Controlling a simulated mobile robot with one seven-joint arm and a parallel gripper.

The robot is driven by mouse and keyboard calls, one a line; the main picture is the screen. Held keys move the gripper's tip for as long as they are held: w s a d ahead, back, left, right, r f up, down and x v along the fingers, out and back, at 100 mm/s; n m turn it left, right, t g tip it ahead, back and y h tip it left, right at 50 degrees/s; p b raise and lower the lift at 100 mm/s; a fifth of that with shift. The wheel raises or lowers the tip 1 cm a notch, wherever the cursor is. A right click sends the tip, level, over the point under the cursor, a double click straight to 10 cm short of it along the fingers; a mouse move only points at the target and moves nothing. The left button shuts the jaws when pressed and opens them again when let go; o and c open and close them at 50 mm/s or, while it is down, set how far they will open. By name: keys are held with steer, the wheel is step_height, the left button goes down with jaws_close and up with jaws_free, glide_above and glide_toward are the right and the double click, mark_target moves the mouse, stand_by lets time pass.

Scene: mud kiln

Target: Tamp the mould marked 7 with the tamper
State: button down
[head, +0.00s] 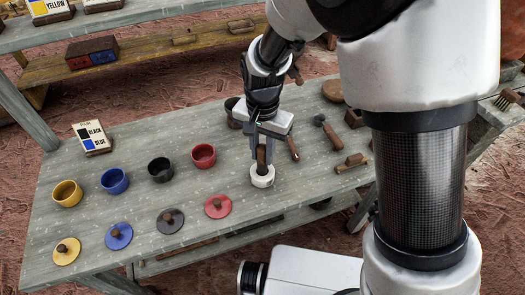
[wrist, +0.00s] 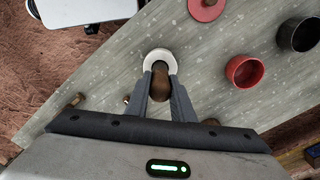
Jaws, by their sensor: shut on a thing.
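My gripper (head: 261,148) points down over the right part of the grey table, its fingers closed on a brown wooden piece, seemingly the tamper (head: 261,158). In the wrist view the tamper (wrist: 160,77) shows between the fingertips (wrist: 160,88).
The grey table (head: 130,148) holds yellow (head: 67,193), blue (head: 114,181), black (head: 160,170) and red (head: 204,156) pots, with matching lids in front. Wooden-handled tools (head: 328,133) lie to the right of my gripper.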

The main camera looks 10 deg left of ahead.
steer(key=shift+r+p, duration=3.3)
steer(key=shift+r, duration=0.9)
